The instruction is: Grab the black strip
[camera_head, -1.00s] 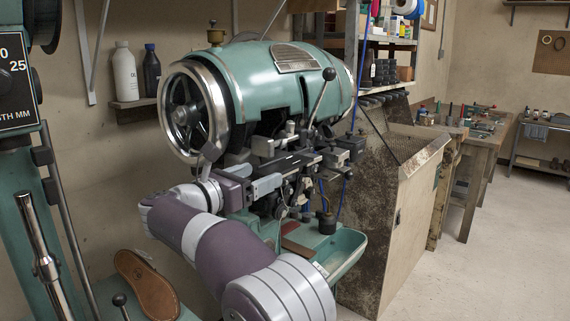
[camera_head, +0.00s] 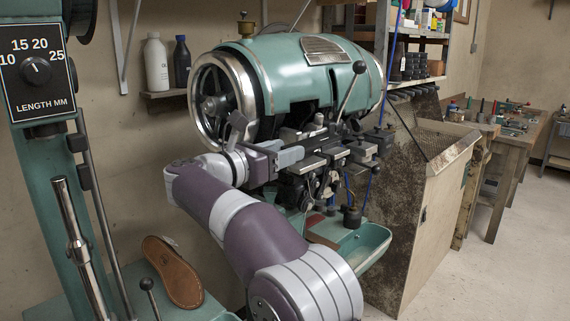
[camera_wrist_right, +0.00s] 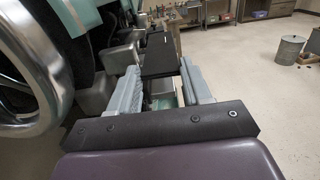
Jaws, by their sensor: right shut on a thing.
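The black strip (camera_wrist_right: 159,57) is a flat dark bar between the fingers of my right gripper (camera_wrist_right: 160,88) in the right wrist view, reaching out past the fingertips. My right gripper is shut on it. In the head view my right gripper (camera_head: 303,160) is beside the stitching mechanism, below the green drum of the machine (camera_head: 285,70). The strip is hard to tell from the dark machine parts there. My left gripper is out of view.
A large handwheel (camera_head: 222,98) is close to the left of my right gripper. A brown shoe sole (camera_head: 172,272) lies on a green surface at lower left. A rusty cabinet (camera_head: 430,190) stands to the right, with open floor beyond it.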

